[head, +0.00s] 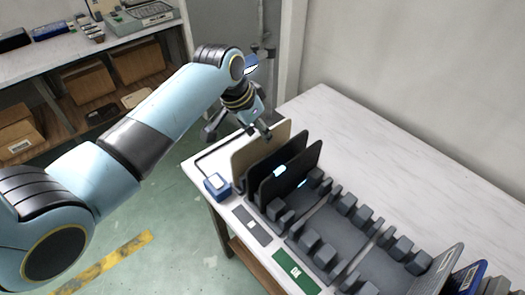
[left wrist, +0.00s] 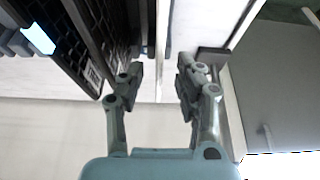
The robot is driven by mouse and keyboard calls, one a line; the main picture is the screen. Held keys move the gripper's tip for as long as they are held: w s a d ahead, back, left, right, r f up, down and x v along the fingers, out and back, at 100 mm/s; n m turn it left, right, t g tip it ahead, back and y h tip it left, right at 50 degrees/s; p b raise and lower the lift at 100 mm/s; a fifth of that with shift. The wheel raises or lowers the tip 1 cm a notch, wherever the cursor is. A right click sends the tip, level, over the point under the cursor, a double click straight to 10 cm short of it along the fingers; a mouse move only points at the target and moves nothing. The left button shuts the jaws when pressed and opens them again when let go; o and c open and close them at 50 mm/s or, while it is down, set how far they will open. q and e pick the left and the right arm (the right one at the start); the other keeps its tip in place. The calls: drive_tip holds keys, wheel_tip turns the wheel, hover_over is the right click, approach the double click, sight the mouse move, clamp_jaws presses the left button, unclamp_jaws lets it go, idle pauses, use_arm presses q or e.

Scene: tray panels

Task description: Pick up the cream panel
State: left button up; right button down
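The cream panel (head: 258,152) stands upright at the left end of the dark slotted rack (head: 322,228), beside two black panels (head: 290,172). My left gripper (head: 238,130) is at its top edge, with one finger on each side. In the left wrist view the gripper (left wrist: 160,80) has its fingers wide apart, and the thin edge of the cream panel (left wrist: 162,45) shows between them, with gaps to both fingers. The panel's lower edge is hidden in the head view. My right gripper is not in view.
A blue box (head: 216,186) sits at the table's left edge near the cream panel. A grey panel (head: 440,268) and a blue panel (head: 467,279) stand at the rack's right end. The white table (head: 385,135) behind the rack is clear. Shelves with cardboard boxes (head: 88,80) stand at the back left.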

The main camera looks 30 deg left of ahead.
sight(263, 152)
use_arm(q)
drive_tip(key=x, duration=0.6)
drive_tip(key=shift+w+d+f, duration=0.15)
drive_tip(key=shift+w+f, duration=0.05)
drive_tip(key=shift+f, duration=0.05)
drive_tip(key=shift+f, duration=0.25)
idle(0.5)
drive_tip(key=shift+c, duration=0.4)
clamp_jaws()
